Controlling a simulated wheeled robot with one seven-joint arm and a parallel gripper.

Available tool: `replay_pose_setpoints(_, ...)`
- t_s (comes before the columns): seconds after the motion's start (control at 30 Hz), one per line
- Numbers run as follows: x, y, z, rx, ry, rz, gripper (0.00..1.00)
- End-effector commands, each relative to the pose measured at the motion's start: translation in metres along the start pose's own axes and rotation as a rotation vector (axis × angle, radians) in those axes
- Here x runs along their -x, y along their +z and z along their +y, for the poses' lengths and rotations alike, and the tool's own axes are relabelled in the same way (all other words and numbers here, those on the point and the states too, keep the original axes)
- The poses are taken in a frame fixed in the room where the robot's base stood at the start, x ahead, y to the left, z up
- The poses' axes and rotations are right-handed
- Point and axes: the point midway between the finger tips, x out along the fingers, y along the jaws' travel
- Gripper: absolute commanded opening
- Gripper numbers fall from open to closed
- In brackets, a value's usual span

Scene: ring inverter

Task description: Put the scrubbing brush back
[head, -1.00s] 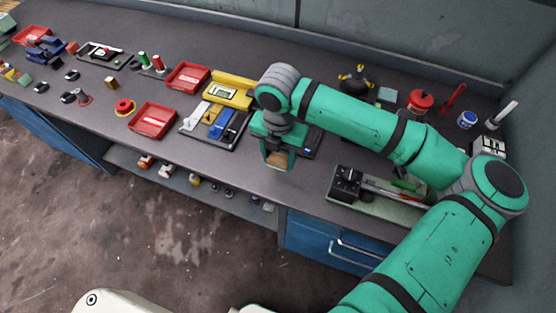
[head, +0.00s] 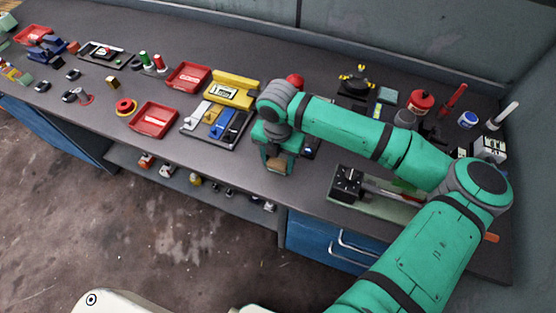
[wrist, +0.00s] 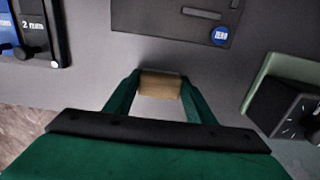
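My gripper (head: 278,166) hangs over the front part of the bench, right of the tray of blue and yellow pieces. In the wrist view my gripper (wrist: 160,88) has its two green fingers on either side of a tan wooden block (wrist: 160,85), which looks like the scrubbing brush. The fingers appear closed on its ends. The brush also shows, small, at the fingertips in the head view (head: 277,166). Its underside and bristles cannot be made out, nor its exact height above the bench.
A dark plate with a blue ZERO button (wrist: 221,35) lies just beyond my gripper. A dark knobbed device on a green base (head: 346,183) stands to the right. Red trays (head: 153,120) lie left. Grey bench top is clear around the front edge.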

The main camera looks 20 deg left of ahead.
Motion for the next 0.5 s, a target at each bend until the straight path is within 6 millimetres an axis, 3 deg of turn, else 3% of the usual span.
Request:
replay_pose_setpoints(0.07,0.000,0.000,0.000,0.000,0.000,0.000,0.67)
replay_pose_setpoints(0.37,0.001,0.000,0.001,0.002,0.000,0.000,0.67)
replay_pose_setpoints(0.5,0.010,-0.002,0.006,0.011,0.001,-0.001,0.67)
